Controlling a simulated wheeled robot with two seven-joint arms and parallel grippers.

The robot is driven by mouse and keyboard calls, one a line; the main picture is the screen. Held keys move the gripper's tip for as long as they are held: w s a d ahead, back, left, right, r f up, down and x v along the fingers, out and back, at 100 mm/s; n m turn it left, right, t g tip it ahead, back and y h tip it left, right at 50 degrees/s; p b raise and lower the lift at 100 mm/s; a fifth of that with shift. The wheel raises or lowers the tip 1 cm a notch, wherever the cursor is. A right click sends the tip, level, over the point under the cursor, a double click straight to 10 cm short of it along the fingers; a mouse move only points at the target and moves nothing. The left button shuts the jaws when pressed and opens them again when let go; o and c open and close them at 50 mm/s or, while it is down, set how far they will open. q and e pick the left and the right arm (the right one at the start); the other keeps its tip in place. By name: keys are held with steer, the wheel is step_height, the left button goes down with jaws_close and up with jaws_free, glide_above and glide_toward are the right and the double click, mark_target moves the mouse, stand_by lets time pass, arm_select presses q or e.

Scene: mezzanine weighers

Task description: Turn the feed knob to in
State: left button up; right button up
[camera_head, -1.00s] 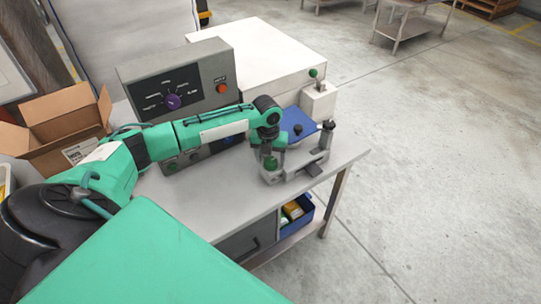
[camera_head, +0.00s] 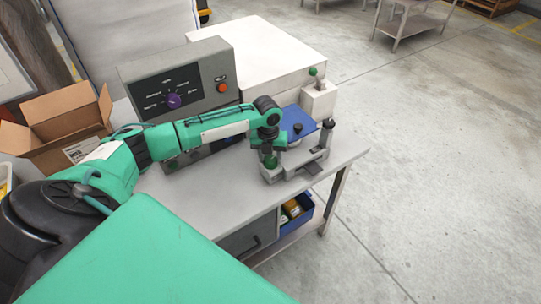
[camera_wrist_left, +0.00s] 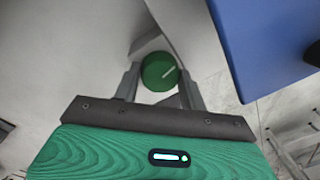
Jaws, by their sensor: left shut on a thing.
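A green round knob (camera_wrist_left: 157,76) with a white pointer line sits between the fingers of my left gripper (camera_wrist_left: 160,84). In the wrist view the line points right and slightly up. In the head view the green knob (camera_head: 270,161) sits at the left end of a small grey fixture (camera_head: 312,167) on the bench. My left gripper (camera_head: 271,155) reaches down over it and is shut on it. No label around this knob is readable. A purple knob (camera_head: 173,101) on the grey control panel (camera_head: 203,73) stands apart, with dial labels too small to read. My right gripper is out of view.
A blue plate (camera_head: 297,121) and a white block with a green-tipped lever (camera_head: 318,97) stand close behind the fixture. A black-topped post (camera_head: 327,129) rises at its right end. An open cardboard box (camera_head: 67,117) is at left. The bench front (camera_head: 222,208) is clear.

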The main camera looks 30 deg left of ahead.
arm_select(q)
steer(key=n+p, duration=0.2)
steer(key=n, duration=0.1)
steer(key=shift+r, duration=0.25)
steer(key=n+p, duration=0.3)
steer(key=n, duration=0.2)
steer(key=shift+n+p, duration=0.3)
steer(key=shift+p, duration=0.1)
steer(key=n+p, duration=0.2)
steer(key=n, duration=0.2)
steer(key=shift+n+y+p, duration=0.3)
steer(key=shift+p, duration=0.1)
steer(key=n+p, duration=0.1)
steer(key=n, duration=0.2)
steer(key=shift+n+p, duration=0.3)
steer(key=shift+p, duration=0.1)
steer(key=n, duration=0.2)
steer(key=shift+f+n+p, duration=0.1)
steer(key=shift+n+p, duration=0.2)
steer(key=n, duration=0.4)
steer(key=shift+d+n, duration=0.1)
steer(key=shift+n, duration=0.2)
steer(key=n, duration=0.3)
steer(key=shift+n+y, duration=0.3)
steer(key=shift+n, duration=2.3)
